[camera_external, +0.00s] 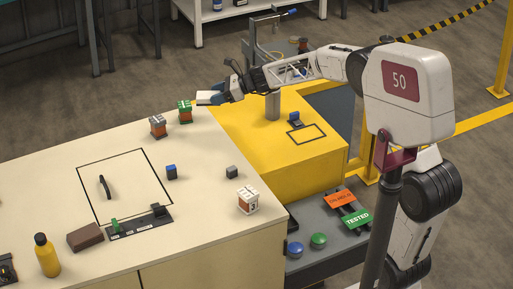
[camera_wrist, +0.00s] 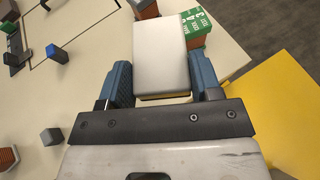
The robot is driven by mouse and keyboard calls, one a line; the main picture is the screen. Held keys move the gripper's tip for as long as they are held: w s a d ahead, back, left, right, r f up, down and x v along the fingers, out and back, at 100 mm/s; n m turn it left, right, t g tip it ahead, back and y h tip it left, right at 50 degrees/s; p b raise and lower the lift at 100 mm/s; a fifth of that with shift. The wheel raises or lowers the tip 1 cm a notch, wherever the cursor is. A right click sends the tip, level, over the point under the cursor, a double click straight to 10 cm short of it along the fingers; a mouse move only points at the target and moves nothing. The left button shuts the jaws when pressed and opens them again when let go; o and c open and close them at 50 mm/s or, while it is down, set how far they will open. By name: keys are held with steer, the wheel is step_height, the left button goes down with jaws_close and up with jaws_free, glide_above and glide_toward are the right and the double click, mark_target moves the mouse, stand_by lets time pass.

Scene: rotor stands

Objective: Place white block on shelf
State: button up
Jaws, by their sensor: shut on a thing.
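The white block (camera_wrist: 162,52) is between the two blue fingers of my gripper (camera_wrist: 163,82) in the wrist view. My gripper is shut on it. In the external view, my gripper (camera_external: 219,93) holds the white block (camera_external: 204,98) over the far right edge of the cream table, beside the green printed cube (camera_external: 185,106). I cannot tell how high the block is above the table. A white shelf unit (camera_external: 238,11) stands at the back. A grey lower surface (camera_external: 322,248), which may be a shelf, is at the right of the table.
An orange-and-grey cube (camera_external: 158,126), a blue block (camera_external: 171,172), a grey block (camera_external: 232,172) and a white printed cube (camera_external: 248,200) stand on the cream table (camera_external: 205,225). A yellow pedestal (camera_external: 250,150) with a post adjoins it. A yellow bottle (camera_external: 47,257) stands front left.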

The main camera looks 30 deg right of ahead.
steer(key=w+d+m+t+h, duration=0.2)
steer(key=d+m+t+h, duration=0.5)
steer(key=d, duration=1.4)
steer(key=m+h, duration=0.5)
steer(key=shift+d+f+m+t, duration=0.15)
steer(key=shift+f+m+t, duration=0.25)
steer(key=s+f+n+g+y, duration=0.1)
steer(key=s+f+n+y, duration=0.2)
steer(key=s+f, duration=0.2)
steer(key=s+d+f+n+g+y, duration=0.1)
steer(key=s+f+n+y, duration=0.1)
steer(key=s+f, duration=0.3)
steer(key=s+f+n+g+y, duration=0.1)
steer(key=s+f+n+y, duration=0.2)
steer(key=s+f, duration=0.3)
steer(key=shift+s+d+n+g+y, duration=0.15)
steer(key=shift+s+y, duration=0.15)
steer(key=shift+s, duration=0.45)
steer(key=shift+s+d+n+g+y, duration=0.15)
steer(key=shift+s+y, duration=0.15)
steer(key=shift+s, duration=0.45)
steer(key=shift+s+a, duration=0.15)
steer(key=shift+s, duration=0.5)
steer(key=shift+w, duration=0.1)
